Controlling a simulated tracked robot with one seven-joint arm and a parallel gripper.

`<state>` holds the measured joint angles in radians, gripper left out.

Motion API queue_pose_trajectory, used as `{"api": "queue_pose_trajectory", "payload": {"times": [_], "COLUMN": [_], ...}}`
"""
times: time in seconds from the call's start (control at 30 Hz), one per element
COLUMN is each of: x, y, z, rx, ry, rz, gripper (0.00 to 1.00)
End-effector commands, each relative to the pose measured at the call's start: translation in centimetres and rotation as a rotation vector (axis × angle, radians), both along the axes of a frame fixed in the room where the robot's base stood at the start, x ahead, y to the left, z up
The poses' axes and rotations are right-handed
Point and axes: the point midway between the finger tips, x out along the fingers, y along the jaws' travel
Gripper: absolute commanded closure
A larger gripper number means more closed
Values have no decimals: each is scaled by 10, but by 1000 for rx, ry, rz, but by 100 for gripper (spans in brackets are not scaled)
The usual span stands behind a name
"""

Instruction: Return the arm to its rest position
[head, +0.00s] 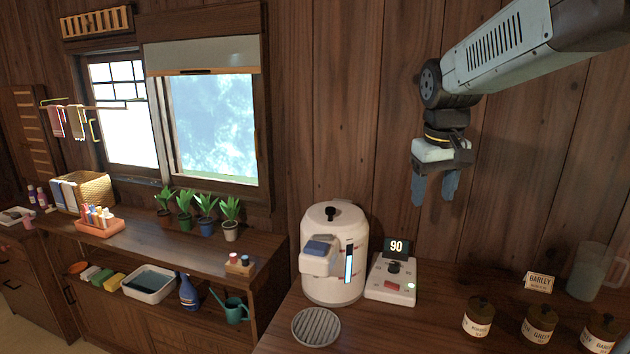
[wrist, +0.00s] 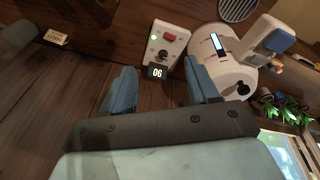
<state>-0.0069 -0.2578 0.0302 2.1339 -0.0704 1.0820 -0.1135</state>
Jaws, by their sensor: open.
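My gripper (head: 435,188) hangs from my raised arm at the upper right of the head view, in front of the wood wall. Its two blue fingers point down, apart, with nothing between them. It is above the counter, higher than the white dispenser (head: 334,255) and the control box (head: 392,279) and to their right. In the wrist view my gripper (wrist: 160,85) shows its two blue fingers spread, with the control box (wrist: 167,50) seen beyond the gap and the dispenser (wrist: 222,60) beyond the right finger.
Labelled jars (head: 478,317), a barley card (head: 538,283) and a clear pitcher (head: 590,272) stand on the counter at right. A round drain grate (head: 316,326) lies before the dispenser. Potted plants (head: 184,207) line the left shelf under the window. Air around my gripper is clear.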

Motion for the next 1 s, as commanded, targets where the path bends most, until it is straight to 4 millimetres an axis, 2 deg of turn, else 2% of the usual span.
{"api": "queue_pose_trajectory", "payload": {"times": [0.03, 0.3, 0.6, 0.8, 1.0], "x": [-14, -79, -138, -154, -156], "y": [-1, -3, -3, -3, -3], "z": [2, 1, -15, -22, -23], "rx": [6, 50, 102, 118, 122], "ry": [-24, -149, -269, -307, -310], "rz": [-10, -73, -133, -151, -154], "gripper": [41, 41, 41, 41, 41]}}
